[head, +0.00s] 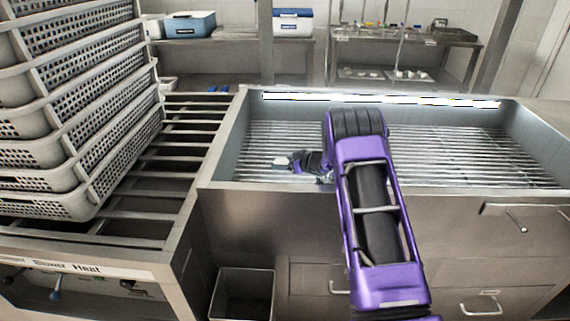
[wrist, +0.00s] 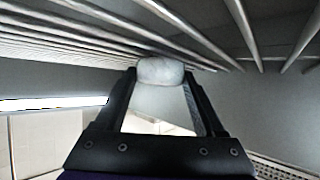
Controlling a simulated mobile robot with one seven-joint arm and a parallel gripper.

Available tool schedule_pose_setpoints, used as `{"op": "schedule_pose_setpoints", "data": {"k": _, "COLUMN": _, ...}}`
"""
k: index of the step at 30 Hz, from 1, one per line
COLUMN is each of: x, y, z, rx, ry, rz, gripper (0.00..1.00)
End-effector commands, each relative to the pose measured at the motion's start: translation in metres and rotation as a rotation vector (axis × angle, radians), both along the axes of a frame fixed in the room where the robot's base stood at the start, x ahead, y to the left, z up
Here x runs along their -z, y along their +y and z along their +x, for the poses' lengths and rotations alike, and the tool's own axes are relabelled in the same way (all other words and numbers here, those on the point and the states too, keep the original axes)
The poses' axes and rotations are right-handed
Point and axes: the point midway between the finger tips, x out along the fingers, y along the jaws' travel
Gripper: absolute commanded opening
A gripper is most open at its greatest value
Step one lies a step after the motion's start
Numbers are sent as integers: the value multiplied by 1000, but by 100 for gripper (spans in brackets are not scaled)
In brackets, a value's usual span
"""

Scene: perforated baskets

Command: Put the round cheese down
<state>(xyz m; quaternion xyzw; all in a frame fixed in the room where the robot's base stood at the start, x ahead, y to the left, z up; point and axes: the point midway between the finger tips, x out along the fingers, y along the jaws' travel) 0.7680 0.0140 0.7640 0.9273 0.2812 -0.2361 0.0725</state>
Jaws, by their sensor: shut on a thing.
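The round cheese (wrist: 160,70) is a pale, whitish rounded piece between the fingertips of my gripper in the wrist view. My gripper (head: 296,161) is shut on it, with one dark finger on each side. In the head view the gripper is inside the metal basin (head: 222,147), over the left part of its slatted rack (head: 440,153). The cheese (head: 281,162) shows there only as a small pale patch at the gripper's tip. I cannot tell whether it touches the rack.
A tall stack of perforated baskets (head: 77,148) stands left of the basin, on a barred metal rack (head: 150,206). An open bin (head: 243,290) is below the basin's front. The slats right of my arm are bare. Coolers (head: 190,25) and shelves stand behind.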

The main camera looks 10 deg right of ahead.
Motion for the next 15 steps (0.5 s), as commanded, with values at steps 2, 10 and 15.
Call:
{"op": "schedule_pose_setpoints", "data": {"k": 2, "x": -1, "y": 0, "z": 0, "rx": 0, "ry": 0, "rz": 0, "gripper": 13}}
{"op": "schedule_pose_setpoints", "data": {"k": 10, "x": 3, "y": 0, "z": 0, "rx": 0, "ry": 0, "rz": 0, "gripper": 89}}
{"op": "schedule_pose_setpoints", "data": {"k": 15, "x": 3, "y": 0, "z": 0, "rx": 0, "ry": 0, "rz": 0, "gripper": 100}}
